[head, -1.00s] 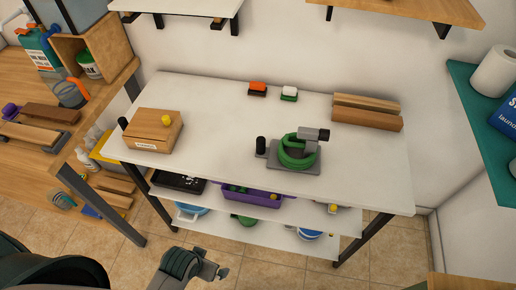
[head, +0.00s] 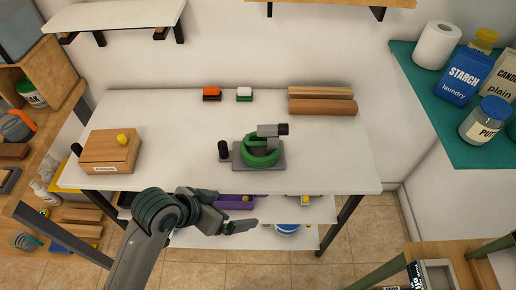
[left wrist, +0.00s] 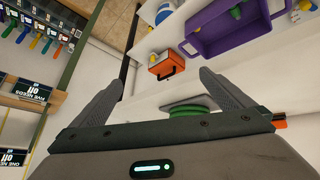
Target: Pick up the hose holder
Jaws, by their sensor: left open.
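The hose holder (head: 262,155) stands on the white table top in the head view. It has a grey base, a coiled green hose, a grey upper arm with a black end and a black knob at its left. My left gripper (head: 239,227) is in front of the table's front edge, lower in the picture than the holder and apart from it. In the left wrist view its two fingers (left wrist: 165,88) are spread, with nothing between them. A green, ring-like thing on a grey plate, probably the holder, shows partly behind the gripper body there. My right gripper is not in view.
A wooden box (head: 110,150) with a yellow knob is at the table's left. Two small brushes (head: 228,94) and wooden blocks (head: 322,101) lie at the back. The white table top (head: 180,135) is clear around the holder. A purple bin (left wrist: 235,30) is on the shelf below.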

